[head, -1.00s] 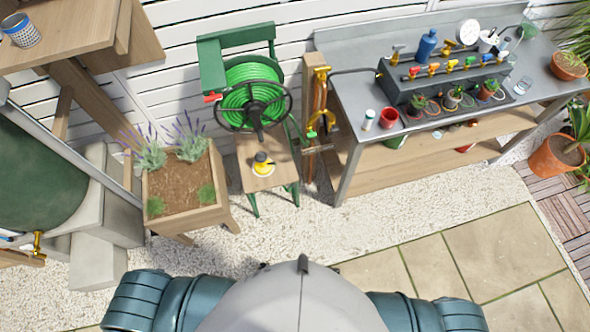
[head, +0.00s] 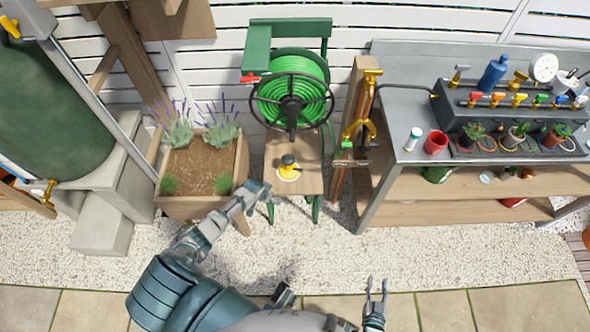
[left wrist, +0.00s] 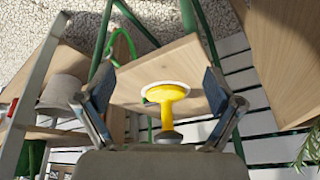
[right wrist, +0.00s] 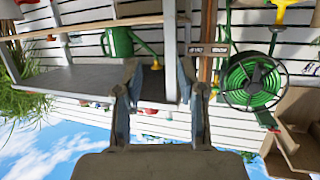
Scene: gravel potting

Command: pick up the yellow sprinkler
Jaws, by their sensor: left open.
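The yellow sprinkler (head: 288,172) has a dark top and stands on a pale round base. It is on the wooden seat (head: 303,184) of the green-legged stand, below the hose reel. My left gripper (head: 264,190) is just left of and in front of it, apart from it. In the left wrist view the sprinkler (left wrist: 166,95) shows between the spread, empty fingers (left wrist: 148,88), beyond their tips. My right gripper (head: 376,290) is open and empty above the ground at the lower right of centre. Its parted fingers also show in the right wrist view (right wrist: 160,78).
The green hose reel (head: 292,100) rises right behind the seat. A wooden planter (head: 200,207) with lavender stands close on the left. A post with a brass tap (head: 358,125) and the grey workbench (head: 400,150) stand on the right. The gravel in front is clear.

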